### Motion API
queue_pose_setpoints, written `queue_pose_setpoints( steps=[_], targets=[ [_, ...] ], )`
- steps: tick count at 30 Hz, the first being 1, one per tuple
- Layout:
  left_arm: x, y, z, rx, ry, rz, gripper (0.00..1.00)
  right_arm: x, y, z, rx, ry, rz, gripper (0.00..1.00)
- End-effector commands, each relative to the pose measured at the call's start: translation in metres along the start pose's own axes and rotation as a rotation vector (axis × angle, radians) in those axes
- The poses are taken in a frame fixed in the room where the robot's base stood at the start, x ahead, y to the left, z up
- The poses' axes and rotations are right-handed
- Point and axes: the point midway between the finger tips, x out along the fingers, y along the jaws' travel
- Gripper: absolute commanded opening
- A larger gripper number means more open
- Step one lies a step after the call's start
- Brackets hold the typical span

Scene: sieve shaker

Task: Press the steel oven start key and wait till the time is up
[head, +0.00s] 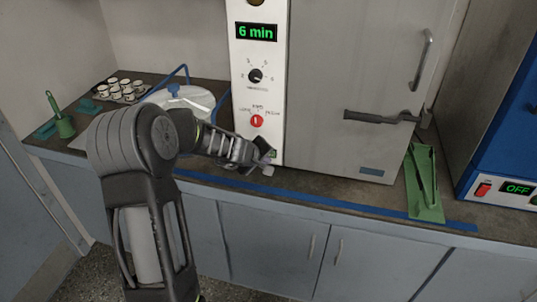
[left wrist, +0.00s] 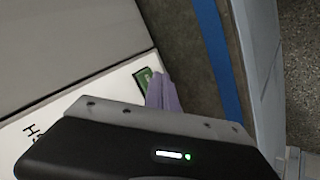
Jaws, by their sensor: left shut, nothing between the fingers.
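The steel oven (head: 345,70) has a grey door and a white control panel (head: 270,90) on its left. The panel's display (head: 256,32) reads "6 min" in green. A small green key sits low on the panel, partly hidden by my left gripper; it shows best in the left wrist view (left wrist: 142,78). My left gripper (head: 267,163) is shut and empty, with its fingertips at the green key. In the left wrist view the fingers (left wrist: 163,93) overlap the key's edge. I cannot tell whether they press it. My right gripper is out of view.
A black knob (head: 256,76) and a red switch (head: 256,121) are on the panel above the gripper. A green stand (head: 424,185) is right of the oven, near a blue device whose display (head: 517,188) reads "OFF". Small white cups (head: 121,88) and a white lidded device (head: 180,98) stand left.

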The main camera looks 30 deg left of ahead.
Motion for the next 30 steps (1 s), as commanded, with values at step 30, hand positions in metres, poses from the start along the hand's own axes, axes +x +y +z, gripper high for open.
queue_pose_setpoints(
  steps=[30],
  targets=[
    [0.0053,0.0042,-0.0039,-0.001,0.000,0.000,0.00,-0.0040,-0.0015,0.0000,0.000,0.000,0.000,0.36]
  ],
)
